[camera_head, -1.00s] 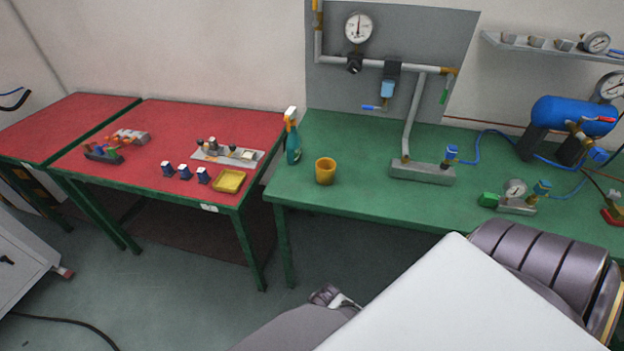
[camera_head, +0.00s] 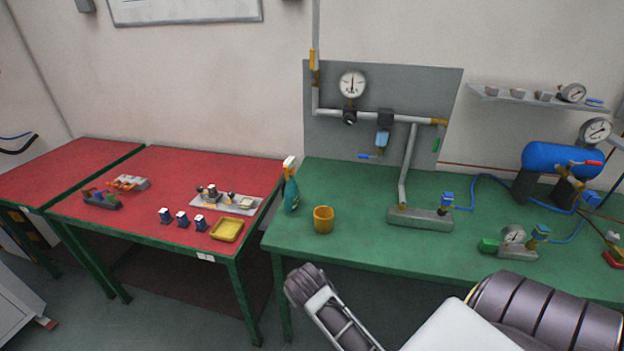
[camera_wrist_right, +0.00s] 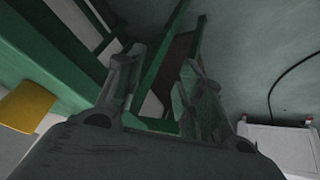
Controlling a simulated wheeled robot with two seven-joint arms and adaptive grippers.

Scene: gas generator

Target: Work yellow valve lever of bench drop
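A narrow yellow lever (camera_head: 314,62) stands upright along the vertical pipe at the left of the grey wall panel (camera_head: 335,135). The pipe turns into a horizontal run. A drop pipe (camera_head: 409,165) goes down from it to a grey block (camera_head: 420,217) on the green bench. My right gripper (camera_wrist_right: 162,62) is open in the right wrist view, with nothing between its fingers. It is not visible in the head view, where parts of my arm fill the lower right. No gripper touches the lever. My left gripper is not in view.
A spray bottle (camera_head: 290,190) and a yellow cup (camera_head: 323,219) stand at the left of the green bench (camera_head: 350,253). A blue tank (camera_head: 562,160) and a small gauge unit (camera_head: 514,242) are at the right. Red tables (camera_head: 150,205) stand left. The bench before the panel is mostly clear.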

